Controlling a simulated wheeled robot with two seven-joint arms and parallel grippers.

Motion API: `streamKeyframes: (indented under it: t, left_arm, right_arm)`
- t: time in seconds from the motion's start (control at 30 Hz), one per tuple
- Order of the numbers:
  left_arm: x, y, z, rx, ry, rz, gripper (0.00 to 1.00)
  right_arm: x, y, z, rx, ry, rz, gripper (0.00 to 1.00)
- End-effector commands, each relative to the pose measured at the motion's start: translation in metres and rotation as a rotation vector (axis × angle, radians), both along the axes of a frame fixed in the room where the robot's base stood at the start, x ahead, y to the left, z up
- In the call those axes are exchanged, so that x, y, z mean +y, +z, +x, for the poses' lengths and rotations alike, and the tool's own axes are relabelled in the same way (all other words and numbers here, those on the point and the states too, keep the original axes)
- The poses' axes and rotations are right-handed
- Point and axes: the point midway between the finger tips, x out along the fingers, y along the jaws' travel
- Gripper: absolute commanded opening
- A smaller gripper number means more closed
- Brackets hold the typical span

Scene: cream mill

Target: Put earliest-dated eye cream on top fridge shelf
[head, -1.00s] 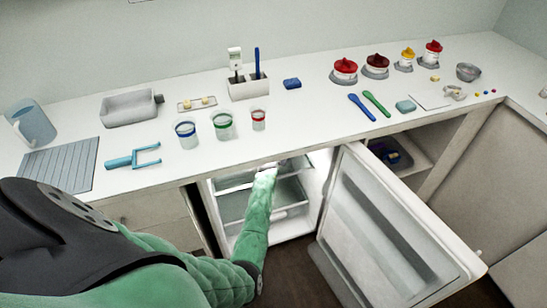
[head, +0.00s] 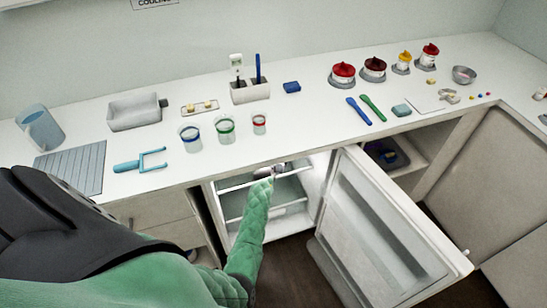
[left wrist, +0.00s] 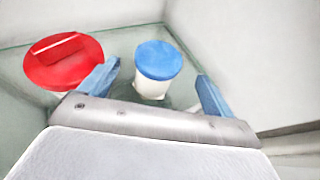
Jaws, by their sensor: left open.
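A small white jar with a blue lid (left wrist: 158,62) stands upright on a glass shelf (left wrist: 118,42) in the left wrist view. A larger jar with a red lid (left wrist: 64,62) stands to its left. No date is readable on either. My left gripper (left wrist: 157,88) is open, its blue fingers on both sides of the blue-lidded jar, which looks apart from them. In the head view my left gripper (head: 266,173) is at the upper shelf of the open fridge (head: 290,186), mostly hidden by my green sleeve. My right gripper is not in view.
The fridge door (head: 385,225) stands open to the right of my arm. The counter (head: 300,125) edge runs just above the fridge opening. Fridge walls are close around the gripper.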

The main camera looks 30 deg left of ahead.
Motion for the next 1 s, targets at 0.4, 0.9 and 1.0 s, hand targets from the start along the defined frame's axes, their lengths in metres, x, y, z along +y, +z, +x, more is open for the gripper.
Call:
streamKeyframes:
  t: [0.4, 0.9, 1.0]
  left_arm:
    - [-0.007, 0.012, -0.025, 0.0, 0.0, -0.001, 0.89]
    - [-0.034, -0.015, -0.056, -0.11, 0.081, -0.282, 0.89]
    - [-0.045, -0.031, -0.072, -0.16, 0.143, -0.44, 0.89]
  right_arm:
    - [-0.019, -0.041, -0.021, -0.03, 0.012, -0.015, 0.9]
    - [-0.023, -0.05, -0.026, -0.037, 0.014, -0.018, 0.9]
    - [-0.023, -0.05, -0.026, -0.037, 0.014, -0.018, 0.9]
